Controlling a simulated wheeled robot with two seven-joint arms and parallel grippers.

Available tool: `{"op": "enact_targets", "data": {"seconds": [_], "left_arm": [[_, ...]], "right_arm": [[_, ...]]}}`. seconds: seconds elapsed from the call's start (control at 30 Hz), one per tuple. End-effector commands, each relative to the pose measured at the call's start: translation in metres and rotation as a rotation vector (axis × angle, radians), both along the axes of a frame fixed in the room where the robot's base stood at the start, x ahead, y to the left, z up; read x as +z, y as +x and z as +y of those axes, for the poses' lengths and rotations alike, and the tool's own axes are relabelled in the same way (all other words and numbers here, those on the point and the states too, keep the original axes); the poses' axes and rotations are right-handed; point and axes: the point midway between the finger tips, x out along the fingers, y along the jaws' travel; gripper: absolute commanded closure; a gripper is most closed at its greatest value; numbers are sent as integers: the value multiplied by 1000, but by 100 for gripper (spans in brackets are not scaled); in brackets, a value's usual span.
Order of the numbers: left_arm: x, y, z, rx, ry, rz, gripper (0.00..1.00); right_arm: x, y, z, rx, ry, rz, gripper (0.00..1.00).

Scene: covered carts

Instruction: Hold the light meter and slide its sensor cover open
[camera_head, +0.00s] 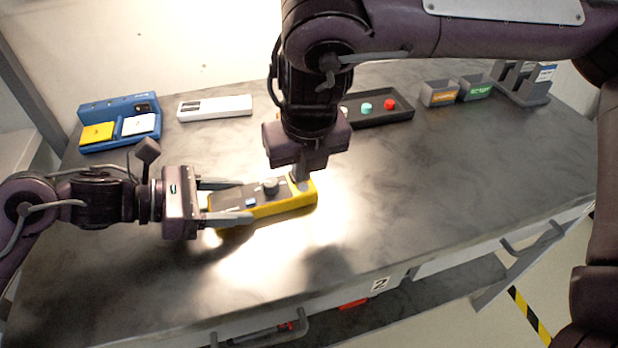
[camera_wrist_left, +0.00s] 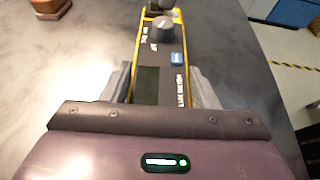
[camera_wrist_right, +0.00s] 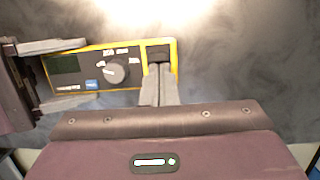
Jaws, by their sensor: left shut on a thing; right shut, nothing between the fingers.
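The light meter (camera_head: 262,205) is a yellow-edged dark device with a grey dial and a blue button, lying near the middle of the cart top. My left gripper (camera_head: 226,202) is shut on its left end, one finger along each long side; the left wrist view shows its display (camera_wrist_left: 147,84) between the fingers. My right gripper (camera_head: 300,178) is shut and empty, pointing down at the meter's right end. In the right wrist view its fingertips (camera_wrist_right: 159,70) overlap the dark sensor cover area (camera_wrist_right: 158,53) there; I cannot tell whether they touch it.
Along the back stand a blue tray (camera_head: 91,111) with yellow and white pieces, a white device (camera_head: 214,107), a dark tray (camera_head: 390,121) with coloured knobs, small grey bins (camera_head: 440,93) and a grey rack (camera_head: 523,97). The right and front surface is clear.

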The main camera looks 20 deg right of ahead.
Motion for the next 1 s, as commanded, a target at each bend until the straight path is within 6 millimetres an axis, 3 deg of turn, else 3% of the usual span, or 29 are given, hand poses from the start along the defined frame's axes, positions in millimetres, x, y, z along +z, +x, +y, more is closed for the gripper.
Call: {"op": "enact_targets", "data": {"seconds": [0.37,0.47,0.63,0.8,1.0], "left_arm": [[0,-3,-1,-9,0,2,75],[0,-2,-1,-8,0,1,75],[0,-2,-1,-6,0,1,75],[-1,-1,-1,-5,0,1,75],[0,-1,0,-4,0,2,75]], "right_arm": [[0,0,-1,-1,-1,-3,100],[0,-9,-1,1,-1,-2,100],[0,-42,-3,6,-2,-2,100],[40,-48,-3,0,0,-9,100],[75,-58,-4,0,-1,-5,100]]}}
